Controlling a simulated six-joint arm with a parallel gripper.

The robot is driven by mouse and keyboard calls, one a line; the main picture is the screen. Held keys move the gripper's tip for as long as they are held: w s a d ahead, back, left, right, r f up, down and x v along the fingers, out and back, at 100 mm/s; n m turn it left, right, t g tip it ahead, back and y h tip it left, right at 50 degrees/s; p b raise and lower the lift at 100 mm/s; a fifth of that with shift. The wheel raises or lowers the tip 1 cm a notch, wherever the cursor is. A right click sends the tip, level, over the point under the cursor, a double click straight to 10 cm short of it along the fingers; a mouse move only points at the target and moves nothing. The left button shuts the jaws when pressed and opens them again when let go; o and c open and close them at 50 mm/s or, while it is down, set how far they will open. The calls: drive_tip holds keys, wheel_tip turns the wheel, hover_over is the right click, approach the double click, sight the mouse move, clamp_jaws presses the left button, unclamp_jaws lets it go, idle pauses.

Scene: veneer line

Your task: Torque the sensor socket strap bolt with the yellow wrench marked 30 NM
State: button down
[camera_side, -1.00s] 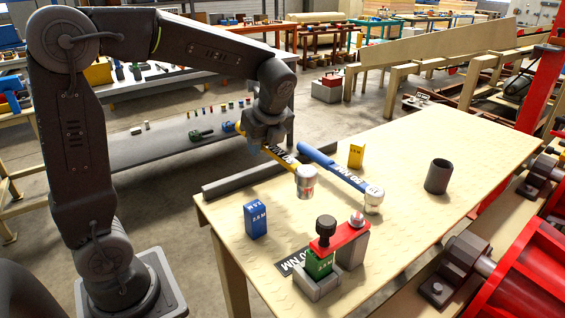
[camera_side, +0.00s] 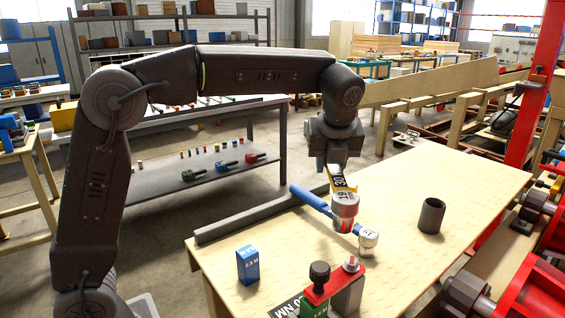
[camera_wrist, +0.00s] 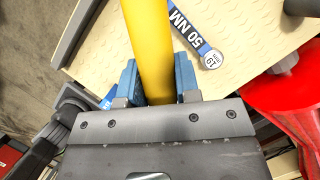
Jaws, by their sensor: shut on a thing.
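My gripper (camera_side: 338,164) is shut on the yellow wrench (camera_wrist: 149,45) and holds it above the table, clear of the red strap. In the side view the wrench's silver head (camera_side: 345,212) hangs toward the camera; its marking is only partly readable. In the wrist view the yellow handle runs between my blue jaws (camera_wrist: 157,82). The red strap (camera_side: 329,284) lies at the table's near edge, with its silver bolt (camera_side: 351,264) at the right end and a black knob (camera_side: 319,273) at the left. The sensor below is mostly cut off by the frame.
A blue wrench (camera_side: 312,200) marked 50 NM (camera_wrist: 190,28) lies close below the held wrench. A blue block (camera_side: 247,265) stands at left and a dark cylinder (camera_side: 431,215) at right. A dark rail (camera_side: 240,218) edges the table. Red machinery (camera_side: 535,270) flanks the right.

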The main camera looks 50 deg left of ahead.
drive_tip(key=shift+m, duration=0.6)
drive_tip(key=d, duration=0.2)
drive_tip(key=w+d, duration=0.1)
drive_tip(key=d, duration=0.1)
drive_tip(key=shift+w+r, duration=0.1)
drive_tip(key=shift+r, duration=0.2)
drive_tip(key=s+a+f+n+g, duration=0.1)
drive_tip(key=s+a+f+n, duration=0.1)
drive_tip(key=s+n, duration=0.2)
drive_tip(key=s+a+f+n+g, duration=0.1)
drive_tip(key=s+a+f+n, duration=0.1)
drive_tip(key=s+n, duration=0.2)
drive_tip(key=s, duration=0.2)
drive_tip(key=shift+s+f+n+g+y, duration=0.3)
drive_tip(key=shift+f+y, duration=0.1)
drive_tip(key=shift+a+f, duration=0.1)
drive_tip(key=shift+f, duration=0.8)
idle(0.4)
drive_tip(key=shift+w, duration=0.15)
